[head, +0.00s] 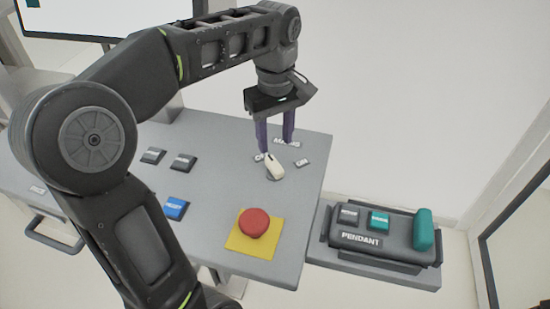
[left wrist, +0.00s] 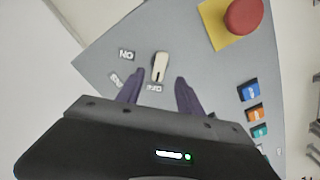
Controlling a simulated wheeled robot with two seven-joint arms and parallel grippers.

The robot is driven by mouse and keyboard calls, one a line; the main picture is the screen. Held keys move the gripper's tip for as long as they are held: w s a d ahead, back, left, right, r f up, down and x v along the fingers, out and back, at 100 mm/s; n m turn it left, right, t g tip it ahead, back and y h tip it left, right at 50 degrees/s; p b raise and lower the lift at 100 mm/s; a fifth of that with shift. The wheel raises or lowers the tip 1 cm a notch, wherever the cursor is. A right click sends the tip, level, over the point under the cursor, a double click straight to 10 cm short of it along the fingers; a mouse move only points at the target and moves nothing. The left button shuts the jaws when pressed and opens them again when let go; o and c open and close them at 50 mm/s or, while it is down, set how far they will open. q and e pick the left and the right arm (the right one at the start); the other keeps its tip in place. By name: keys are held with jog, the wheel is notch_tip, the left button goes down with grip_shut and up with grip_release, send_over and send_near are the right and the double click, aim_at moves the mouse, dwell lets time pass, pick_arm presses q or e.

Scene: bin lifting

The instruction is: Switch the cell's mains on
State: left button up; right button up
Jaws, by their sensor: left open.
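The mains switch is a cream rotary knob (head: 275,170) on the grey sloping panel (head: 215,145). It also shows in the left wrist view (left wrist: 160,63), where the dark line on it is at the end towards the OFF label (left wrist: 154,88). The ON label (head: 302,162) is to the knob's right in the head view. The MAINS label (head: 289,142) is behind it, partly hidden by a finger. My left gripper (head: 276,148) is open, its purple fingers pointing down just behind the knob. In the left wrist view nothing is between the fingers' grip. My right gripper is not in view.
A red emergency button (head: 254,223) on a yellow plate stands nearer on the panel. A pendant (head: 380,240) lies on a tray at the right.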

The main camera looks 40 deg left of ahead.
aim_at(275, 164)
pick_arm(q)
notch_tip(275, 164, down, 8)
jog(key=shift+r, duration=0.1)
dwell(0.4)
grip_shut()
dwell(0.3)
